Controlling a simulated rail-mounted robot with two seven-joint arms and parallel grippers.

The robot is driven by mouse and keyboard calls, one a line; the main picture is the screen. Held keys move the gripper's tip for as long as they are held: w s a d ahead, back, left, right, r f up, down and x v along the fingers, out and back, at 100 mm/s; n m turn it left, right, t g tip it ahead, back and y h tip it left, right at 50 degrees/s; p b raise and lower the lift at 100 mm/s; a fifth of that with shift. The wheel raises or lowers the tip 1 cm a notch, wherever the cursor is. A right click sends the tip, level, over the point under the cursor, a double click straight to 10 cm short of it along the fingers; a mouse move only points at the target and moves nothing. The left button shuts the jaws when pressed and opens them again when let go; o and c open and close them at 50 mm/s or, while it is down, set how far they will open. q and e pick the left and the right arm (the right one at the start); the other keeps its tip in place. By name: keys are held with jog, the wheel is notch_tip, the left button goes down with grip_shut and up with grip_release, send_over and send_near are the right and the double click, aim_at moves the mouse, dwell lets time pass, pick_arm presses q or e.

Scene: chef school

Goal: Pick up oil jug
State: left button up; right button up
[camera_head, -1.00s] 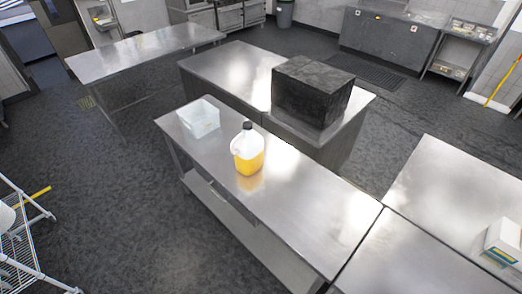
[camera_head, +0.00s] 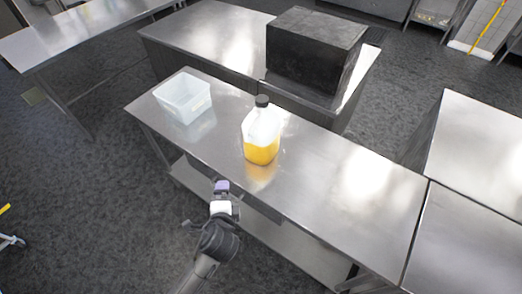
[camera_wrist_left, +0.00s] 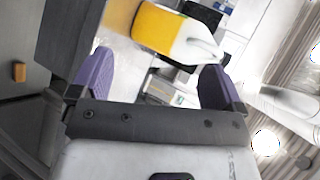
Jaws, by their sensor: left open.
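The oil jug (camera_head: 262,135) is a clear-white jug with a black cap and yellow oil in its lower part. It stands upright on the steel table (camera_head: 330,190), near the middle of its left half. My left gripper (camera_head: 222,187) has purple fingers and is in front of the table's near edge, below and left of the jug, apart from it. In the left wrist view the fingers (camera_wrist_left: 155,78) are spread with nothing between them. My right gripper is not in view.
A translucent plastic bin (camera_head: 184,97) stands left of the jug on the same table. A large black box (camera_head: 315,50) sits on the counter behind. The table to the right of the jug is clear. A lower shelf (camera_head: 290,245) runs under the table.

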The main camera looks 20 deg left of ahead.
pick_arm(q)
jog(key=w+d+f+m+t+b, duration=0.1)
jog(key=w+d+m+t+b, duration=0.15)
jog(key=w+m, duration=0.35)
jog(key=m+t+b, duration=0.3)
jog(key=b, duration=0.1)
send_near(252, 135)
jog(key=w, duration=0.2)
jog(key=shift+a+x, duration=0.2)
jog(key=shift+x, duration=2.5)
jog(key=shift+w+a, duration=0.1)
jog(key=shift+w, duration=0.25)
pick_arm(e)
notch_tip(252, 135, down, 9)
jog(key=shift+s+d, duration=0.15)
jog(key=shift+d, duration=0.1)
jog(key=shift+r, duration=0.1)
